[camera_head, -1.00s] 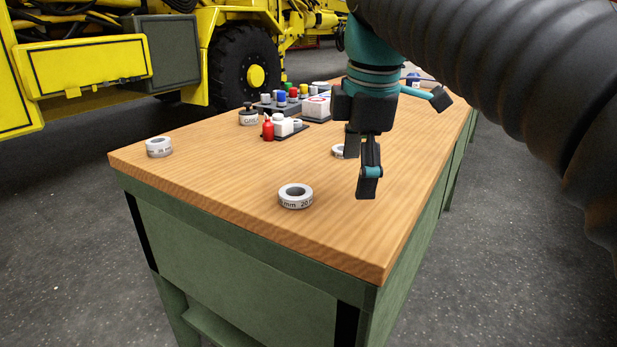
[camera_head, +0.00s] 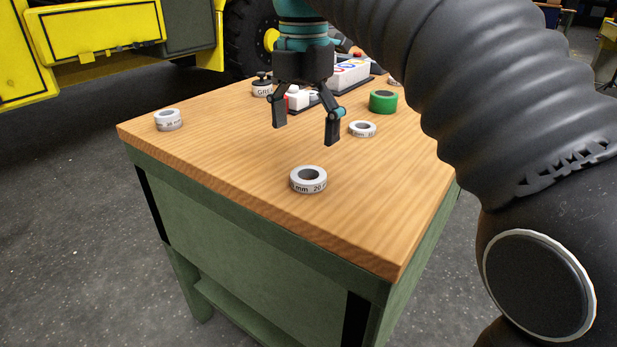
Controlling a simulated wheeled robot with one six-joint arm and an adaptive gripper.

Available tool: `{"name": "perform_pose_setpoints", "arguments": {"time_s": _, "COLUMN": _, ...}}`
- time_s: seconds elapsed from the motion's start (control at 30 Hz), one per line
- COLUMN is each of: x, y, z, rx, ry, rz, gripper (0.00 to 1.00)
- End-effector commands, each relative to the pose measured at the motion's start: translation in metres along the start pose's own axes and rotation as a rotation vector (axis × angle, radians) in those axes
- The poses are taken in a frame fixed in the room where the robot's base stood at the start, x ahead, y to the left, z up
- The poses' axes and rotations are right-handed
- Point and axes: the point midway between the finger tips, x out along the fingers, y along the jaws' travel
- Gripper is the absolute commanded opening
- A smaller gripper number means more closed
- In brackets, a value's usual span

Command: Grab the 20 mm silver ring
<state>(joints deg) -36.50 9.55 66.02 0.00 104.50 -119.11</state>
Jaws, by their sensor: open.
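A silver ring marked "mm 20" (camera_head: 309,186) lies flat on the near part of the wooden workbench (camera_head: 225,160). Its dark centre hole faces up. My gripper (camera_head: 305,134) is open and empty, pointing down above the bench. It is apart from the ring, above and beyond it in the picture. Another silver ring (camera_head: 169,120) sits at the bench's left edge; its label seems to read 30-something mm. A third silver ring (camera_head: 362,129) lies to the right of my gripper; its label is too small to read.
A green ring (camera_head: 383,101) stands further back on the right. A grease tin (camera_head: 262,87), a white and red item (camera_head: 297,99) and a white box (camera_head: 349,74) stand behind my gripper. The bench around the near ring is clear. A yellow vehicle (camera_head: 95,40) is behind.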

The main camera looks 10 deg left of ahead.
Motion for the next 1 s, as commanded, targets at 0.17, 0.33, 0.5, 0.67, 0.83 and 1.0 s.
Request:
{"name": "perform_pose_setpoints", "arguments": {"time_s": 0.17, "x": 0.022, "y": 0.000, "z": 0.000, "rx": 0.001, "ry": 0.000, "rz": 0.000, "gripper": 0.91}}
{"name": "perform_pose_setpoints", "arguments": {"time_s": 0.33, "x": 0.031, "y": 0.000, "z": 0.001, "rx": 0.002, "ry": 0.000, "rz": 0.001, "gripper": 0.91}}
{"name": "perform_pose_setpoints", "arguments": {"time_s": 0.5, "x": 0.050, "y": -0.001, "z": 0.006, "rx": 0.003, "ry": 0.001, "rz": -0.001, "gripper": 0.91}}
{"name": "perform_pose_setpoints", "arguments": {"time_s": 0.67, "x": 0.072, "y": -0.001, "z": 0.009, "rx": 0.002, "ry": 0.001, "rz": -0.001, "gripper": 0.91}}
{"name": "perform_pose_setpoints", "arguments": {"time_s": 0.83, "x": 0.082, "y": -0.001, "z": 0.009, "rx": 0.002, "ry": 0.000, "rz": 0.000, "gripper": 0.91}}
{"name": "perform_pose_setpoints", "arguments": {"time_s": 1.0, "x": 0.082, "y": -0.001, "z": 0.009, "rx": 0.002, "ry": 0.000, "rz": 0.001, "gripper": 0.91}}
